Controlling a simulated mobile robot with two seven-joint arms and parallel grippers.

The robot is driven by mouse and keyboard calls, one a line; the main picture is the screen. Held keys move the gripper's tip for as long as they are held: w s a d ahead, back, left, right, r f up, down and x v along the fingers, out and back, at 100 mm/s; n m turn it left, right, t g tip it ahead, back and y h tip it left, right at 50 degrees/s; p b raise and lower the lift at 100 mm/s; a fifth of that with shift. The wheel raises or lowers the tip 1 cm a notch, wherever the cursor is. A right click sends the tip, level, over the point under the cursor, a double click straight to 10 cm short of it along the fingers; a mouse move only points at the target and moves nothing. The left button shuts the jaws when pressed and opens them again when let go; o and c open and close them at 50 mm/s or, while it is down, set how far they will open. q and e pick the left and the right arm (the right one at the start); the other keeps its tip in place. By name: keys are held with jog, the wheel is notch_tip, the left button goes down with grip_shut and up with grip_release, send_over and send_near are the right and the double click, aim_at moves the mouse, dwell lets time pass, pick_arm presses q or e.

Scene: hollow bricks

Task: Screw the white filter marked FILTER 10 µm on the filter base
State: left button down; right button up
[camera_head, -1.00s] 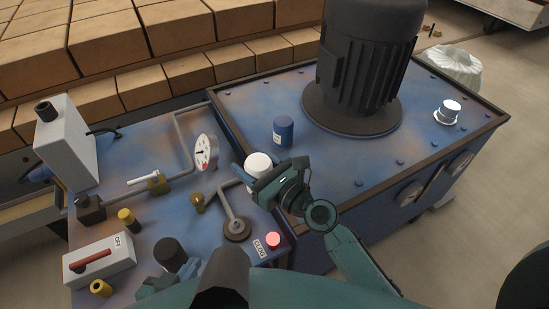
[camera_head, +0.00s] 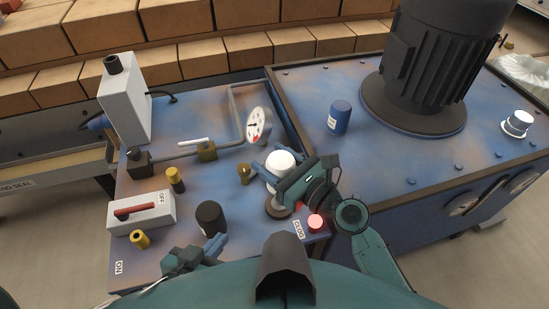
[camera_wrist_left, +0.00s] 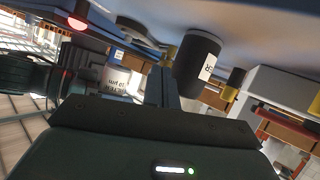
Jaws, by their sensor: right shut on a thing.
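The white filter (camera_head: 281,161) is in my right gripper (camera_head: 279,170), which is shut around it. In the left wrist view the filter (camera_wrist_left: 116,78) shows part of its printed marking. In the head view it is above and behind a round brown disc (camera_head: 276,212), probably the filter base, largely hidden by my right gripper. I cannot tell whether filter and base touch. My left gripper (camera_head: 217,244) is low at the front, beside a black canister (camera_head: 211,217); in the left wrist view its fingers (camera_wrist_left: 162,88) look closed together and empty, and the canister (camera_wrist_left: 201,62) is close by.
A lit red CLOG lamp (camera_head: 316,222) is beside my right gripper. A pressure gauge (camera_head: 259,125), yellow fittings (camera_head: 175,179) and a switch box (camera_head: 142,212) stand on the blue bench. A blue canister (camera_head: 339,117) and a large motor (camera_head: 440,70) stand on the tank.

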pick_arm(q)
jog(key=shift+a+b, duration=0.2)
jog(key=shift+b, duration=0.2)
pick_arm(e)
jog(key=shift+f, duration=0.8)
pick_arm(q)
jog(key=shift+s+a+r+t+b, duration=0.15)
jog(key=shift+s+a+t+b, duration=0.2)
jog(key=shift+b, duration=0.3)
pick_arm(e)
jog(key=shift+f, duration=0.75)
pick_arm(q)
jog(key=shift+s+a+r+t+b, duration=0.2)
jog(key=shift+a+t+b, duration=0.1)
jog(key=shift+b, duration=0.1)
pick_arm(e)
jog(key=shift+f, duration=0.45)
pick_arm(q)
jog(key=shift+s+a+r, duration=0.1)
jog(key=shift+r, duration=0.05)
pick_arm(e)
jog(key=shift+f, duration=0.2)
pick_arm(q)
jog(key=shift+r, duration=0.25)
jog(key=shift+r, duration=0.2)
